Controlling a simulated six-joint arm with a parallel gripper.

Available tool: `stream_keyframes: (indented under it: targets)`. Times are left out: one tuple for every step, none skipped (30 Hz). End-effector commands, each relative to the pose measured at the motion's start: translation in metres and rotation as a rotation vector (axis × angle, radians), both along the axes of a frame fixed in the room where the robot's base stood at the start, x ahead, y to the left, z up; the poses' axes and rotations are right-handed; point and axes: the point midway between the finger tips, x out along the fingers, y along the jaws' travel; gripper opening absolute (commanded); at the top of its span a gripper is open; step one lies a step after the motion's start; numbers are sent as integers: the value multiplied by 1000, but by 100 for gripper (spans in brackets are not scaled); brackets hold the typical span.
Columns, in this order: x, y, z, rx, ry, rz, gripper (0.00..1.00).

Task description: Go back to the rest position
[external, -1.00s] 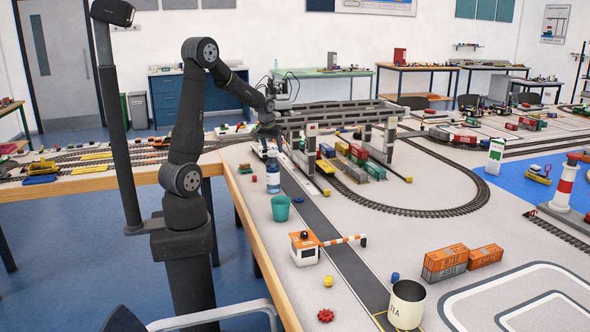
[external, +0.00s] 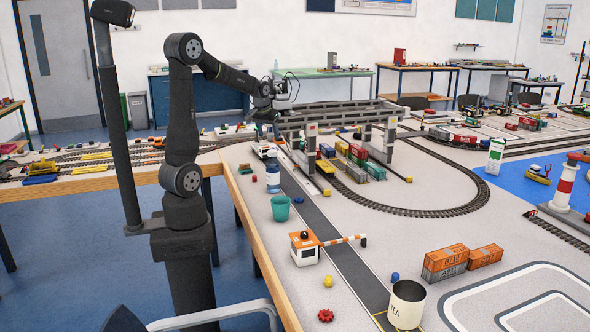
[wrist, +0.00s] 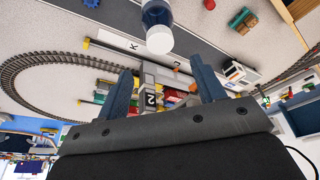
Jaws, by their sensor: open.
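My gripper (external: 265,124) is at the left end of the gantry crane (external: 340,117), above the far part of the layout table. In the wrist view its two blue fingers (wrist: 166,88) are spread apart with nothing between them. The crane's legs and the containers near it show beyond the fingers in the wrist view. A bottle with a white cap (external: 273,172) stands on the table nearer the camera than my gripper; its cap also shows at the top of the wrist view (wrist: 159,40).
A teal cup (external: 280,208) and a small orange-roofed booth with a striped barrier (external: 305,248) stand along the dark road. Several coloured containers (external: 357,155) sit under the crane. A white mug (external: 406,305) and orange containers (external: 446,262) are nearer the camera.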

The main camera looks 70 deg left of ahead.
Motion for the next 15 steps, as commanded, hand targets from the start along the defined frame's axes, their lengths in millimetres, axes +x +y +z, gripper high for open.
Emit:
stream_keyframes:
  targets:
    - [-2, -2, 11, 2, -4, 0, 63]
    - [-2, -2, 7, -1, 1, 0, 63]
    - [0, 0, -6, -5, 6, 0, 63]
    - [2, 2, -12, -4, 5, 0, 63]
    - [3, 3, -18, -5, 6, 0, 63]
    - [4, 5, -25, -4, 5, 0, 63]
    - [5, 6, -31, -4, 6, 0, 63]
    - [7, 7, -36, -4, 5, 0, 63]
    - [8, 9, -43, -4, 5, 1, 63]
    - [10, 10, -49, -4, 5, 1, 63]
    - [11, 11, -54, -4, 5, 1, 63]
    - [12, 13, -61, -3, 4, 1, 63]
    - [13, 14, -66, -4, 5, 1, 63]
    - [14, 15, -71, -3, 4, 1, 63]
    - [16, 17, -78, -3, 4, 1, 63]
